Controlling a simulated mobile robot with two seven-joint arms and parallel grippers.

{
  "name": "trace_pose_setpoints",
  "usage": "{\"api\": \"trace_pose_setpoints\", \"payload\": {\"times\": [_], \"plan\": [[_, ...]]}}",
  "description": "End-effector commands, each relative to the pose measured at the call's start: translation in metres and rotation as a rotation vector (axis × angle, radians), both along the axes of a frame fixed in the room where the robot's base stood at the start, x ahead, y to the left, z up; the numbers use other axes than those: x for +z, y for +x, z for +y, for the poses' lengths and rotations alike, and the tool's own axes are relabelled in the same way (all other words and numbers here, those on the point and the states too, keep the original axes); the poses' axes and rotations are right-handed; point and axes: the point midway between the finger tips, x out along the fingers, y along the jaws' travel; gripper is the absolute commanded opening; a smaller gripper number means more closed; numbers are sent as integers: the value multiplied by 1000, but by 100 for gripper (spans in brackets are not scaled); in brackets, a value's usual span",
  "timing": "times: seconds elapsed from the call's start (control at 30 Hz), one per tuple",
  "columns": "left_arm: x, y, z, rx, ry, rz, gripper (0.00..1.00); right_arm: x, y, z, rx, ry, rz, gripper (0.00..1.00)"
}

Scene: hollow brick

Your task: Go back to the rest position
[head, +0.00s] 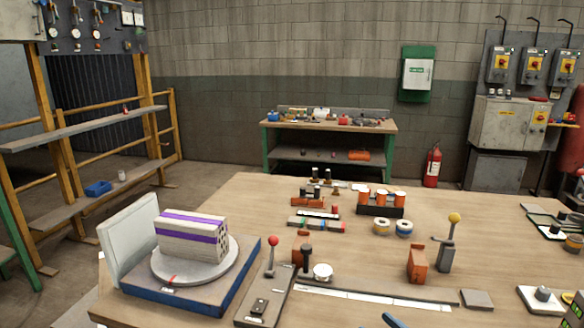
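A pale hollow brick (193,236) with a purple stripe lies on a round grey turntable (222,272) at the left front of the wooden bench. Round holes show in its right end face. The turntable sits on a blue-edged base plate (143,297), with an upright white panel (131,235) behind and to the left of the brick. Neither of my grippers shows in the head view, so their state cannot be seen. Nothing is touching the brick from above.
The bench (470,215) holds a red-knobbed lever (272,252), a yellow-knobbed lever (451,238), an orange block (417,263), orange-topped cylinders (381,198) in a dark holder and wire spools (404,227). Bare wood lies right of centre. Shelving stands at left.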

Motion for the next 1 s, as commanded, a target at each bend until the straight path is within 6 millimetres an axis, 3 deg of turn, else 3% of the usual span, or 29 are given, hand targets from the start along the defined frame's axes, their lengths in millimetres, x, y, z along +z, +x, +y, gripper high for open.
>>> {"api": "trace_pose_setpoints", "payload": {"times": [0.3,0.5,0.6,0.73,1.0], "plan": [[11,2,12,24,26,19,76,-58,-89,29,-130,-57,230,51],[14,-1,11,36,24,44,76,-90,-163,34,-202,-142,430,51],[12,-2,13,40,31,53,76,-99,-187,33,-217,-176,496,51],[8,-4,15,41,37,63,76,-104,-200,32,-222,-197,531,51],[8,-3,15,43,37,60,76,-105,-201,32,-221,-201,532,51]]}}
